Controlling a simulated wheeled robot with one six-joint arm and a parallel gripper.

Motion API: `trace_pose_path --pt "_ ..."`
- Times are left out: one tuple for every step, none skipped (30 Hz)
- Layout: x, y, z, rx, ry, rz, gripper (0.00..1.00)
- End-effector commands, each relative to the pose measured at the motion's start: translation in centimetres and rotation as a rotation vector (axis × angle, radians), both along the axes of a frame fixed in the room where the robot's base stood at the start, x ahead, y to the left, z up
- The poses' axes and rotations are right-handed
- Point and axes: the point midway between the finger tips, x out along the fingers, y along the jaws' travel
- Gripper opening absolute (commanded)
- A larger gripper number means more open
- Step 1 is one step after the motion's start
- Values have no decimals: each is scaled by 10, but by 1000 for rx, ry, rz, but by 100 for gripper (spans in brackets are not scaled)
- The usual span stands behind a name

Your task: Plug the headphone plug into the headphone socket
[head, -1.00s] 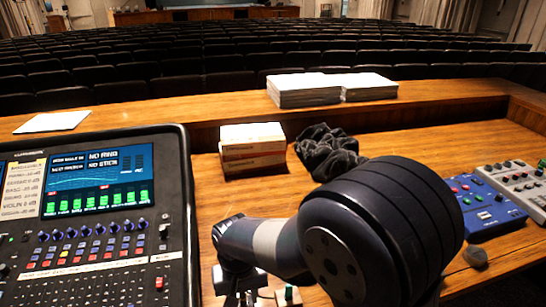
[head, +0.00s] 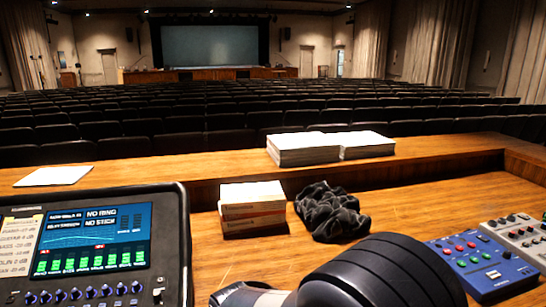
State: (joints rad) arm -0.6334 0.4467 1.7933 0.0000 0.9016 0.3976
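I cannot make out the headphone plug or the headphone socket in the head view. My gripper is below the bottom edge of the picture. Only dark upper parts of my arm show at the bottom, right of centre. The mixing desk (head: 172,232) stands at the lower left with its screen (head: 92,240) lit. A blue box with coloured knobs (head: 482,264) lies at the right, and a grey box with knobs (head: 520,238) is beside it. I cannot tell whether either carries the socket.
A stack of small boxes (head: 252,207) and a crumpled dark cloth (head: 330,211) lie on the wooden desktop (head: 420,215). Paper stacks (head: 302,150) and a white sheet (head: 54,176) lie on the raised ledge behind. Rows of seats fill the hall beyond.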

Motion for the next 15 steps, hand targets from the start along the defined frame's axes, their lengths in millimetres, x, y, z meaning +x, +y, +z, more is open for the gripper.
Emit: trace_pose_path --pt "0 0 0 0 0 0 37" --pt "0 0 0 0 0 0 37" --pt "0 0 0 0 0 0 37" --pt "0 0 0 0 0 0 37" --pt "0 0 0 0 0 0 37" --pt "0 0 0 0 0 0 37" --pt "0 0 0 0 0 0 37" --pt "0 0 0 0 0 0 37" --pt "0 0 0 0 0 0 37" --pt "0 0 0 0 0 0 36" --pt "0 0 0 0 0 0 33" --pt "0 0 0 0 0 0 30" --pt "0 0 0 0 0 0 27" --pt "0 0 0 0 0 0 25" --pt "0 0 0 0 0 0 22"
